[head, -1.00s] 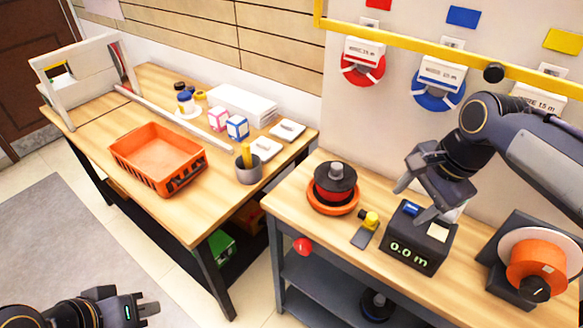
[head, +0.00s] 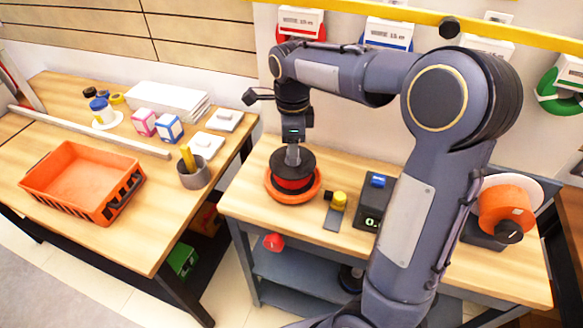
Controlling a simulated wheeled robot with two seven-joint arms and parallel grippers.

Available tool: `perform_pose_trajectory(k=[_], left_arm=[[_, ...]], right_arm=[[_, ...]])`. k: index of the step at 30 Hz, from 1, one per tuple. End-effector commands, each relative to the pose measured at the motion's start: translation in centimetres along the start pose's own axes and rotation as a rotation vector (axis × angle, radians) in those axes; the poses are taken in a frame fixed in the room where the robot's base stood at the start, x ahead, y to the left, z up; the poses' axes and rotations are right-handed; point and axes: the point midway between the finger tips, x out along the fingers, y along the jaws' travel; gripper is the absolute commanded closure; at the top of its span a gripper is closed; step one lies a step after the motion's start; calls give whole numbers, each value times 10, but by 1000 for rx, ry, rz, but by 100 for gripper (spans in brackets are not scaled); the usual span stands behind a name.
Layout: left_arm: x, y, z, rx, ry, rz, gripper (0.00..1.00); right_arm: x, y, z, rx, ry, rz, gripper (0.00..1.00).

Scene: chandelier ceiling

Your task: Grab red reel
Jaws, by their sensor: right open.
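A red reel (head: 293,184) with black flanges sits on an orange round base (head: 271,192) on the right workbench. A grey knob (head: 292,157) stands up from its top. My right gripper (head: 293,141) points down directly above this knob, with its jaws open. The fingers show nearly edge-on, so I cannot tell whether they surround or touch the knob. My left gripper is out of view.
A black meter box (head: 369,215) and a small yellow-knobbed device (head: 338,203) stand right of the reel. An orange spool (head: 505,208) is farther right. The left table holds an orange crate (head: 45,188) and grey cup (head: 193,177). My right arm covers much of the bench.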

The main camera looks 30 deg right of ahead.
Motion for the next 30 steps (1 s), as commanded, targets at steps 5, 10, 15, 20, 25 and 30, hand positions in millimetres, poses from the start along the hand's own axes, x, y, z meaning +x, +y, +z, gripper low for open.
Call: perform_pose_trajectory(k=[5, 10, 15, 20, 25, 30], left_arm=[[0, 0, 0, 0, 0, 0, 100], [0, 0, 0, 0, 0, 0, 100], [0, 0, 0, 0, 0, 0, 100], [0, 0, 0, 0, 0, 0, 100], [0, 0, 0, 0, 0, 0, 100], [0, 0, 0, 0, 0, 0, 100]], right_arm=[[10, 0, 0, 0, 0, 0, 48], [10, 0, 0, -1, -1, 0, 49], [9, 0, 0, -1, -1, 0, 71], [9, 0, 0, -1, -1, 0, 92], [9, 0, 0, -1, -1, 0, 100], [8, 0, 0, -1, -2, -2, 100]])
